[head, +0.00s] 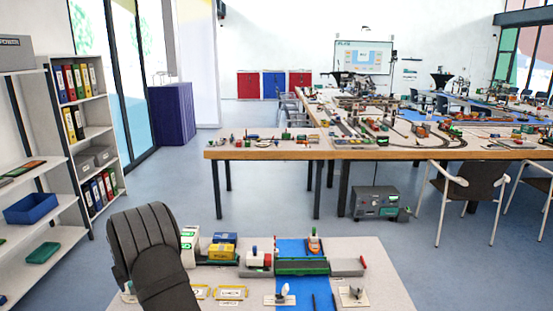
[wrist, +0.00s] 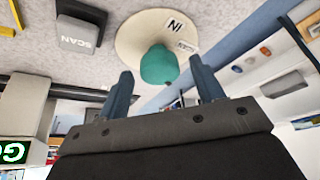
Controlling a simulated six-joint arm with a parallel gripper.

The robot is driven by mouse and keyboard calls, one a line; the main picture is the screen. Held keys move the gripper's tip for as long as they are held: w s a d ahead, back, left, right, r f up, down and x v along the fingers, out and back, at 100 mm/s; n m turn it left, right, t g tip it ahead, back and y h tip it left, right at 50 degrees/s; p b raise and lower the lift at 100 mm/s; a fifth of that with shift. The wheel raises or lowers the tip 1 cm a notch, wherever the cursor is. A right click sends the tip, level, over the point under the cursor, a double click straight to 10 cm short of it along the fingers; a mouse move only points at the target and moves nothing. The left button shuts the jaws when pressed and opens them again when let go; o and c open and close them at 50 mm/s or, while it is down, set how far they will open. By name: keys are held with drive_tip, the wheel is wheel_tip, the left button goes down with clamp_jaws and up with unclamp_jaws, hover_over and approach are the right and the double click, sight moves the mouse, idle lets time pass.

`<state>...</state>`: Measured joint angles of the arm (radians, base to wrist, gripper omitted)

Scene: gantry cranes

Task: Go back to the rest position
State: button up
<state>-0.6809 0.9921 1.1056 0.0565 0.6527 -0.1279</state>
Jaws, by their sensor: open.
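My gripper (wrist: 160,66) shows in the wrist view with its two blue-grey fingers apart and nothing held between them. A green rounded knob (wrist: 158,66) on a cream disc (wrist: 128,40) marked "IN" appears between and beyond the fingertips; I see no contact. In the head view my dark arm stands at the lower left, over the left end of the near table (head: 375,255); the gripper itself is hidden there.
The near table carries a yellow block (head: 222,252), a blue strip (head: 290,248), a green bridge piece (head: 302,266) and an orange-and-white boat (head: 314,243). A grey "SCAN" block (wrist: 77,33) shows in the wrist view.

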drive_tip(key=v, duration=1.8)
drive_tip(key=x, duration=1.7)
drive_tip(key=shift+f, duration=0.35)
drive_tip(key=shift+w+a+f, duration=0.15)
drive_tip(key=shift+w, duration=0.05)
drive_tip(key=shift+w+n+g+y, duration=0.1)
drive_tip(key=shift+n+g+y, duration=0.3)
drive_tip(key=shift+n, duration=1)
drive_tip(key=shift+w+n+g+y, duration=0.15)
drive_tip(key=shift+n+g, duration=0.45)
drive_tip(key=shift+n, duration=0.8)
drive_tip(key=n+g, duration=0.2)
drive_tip(key=n, duration=0.4)
drive_tip(key=shift+w, duration=0.1)
drive_tip(key=shift+n+g, duration=0.3)
drive_tip(key=shift+v, duration=0.95)
drive_tip(key=shift+o, duration=0.2)
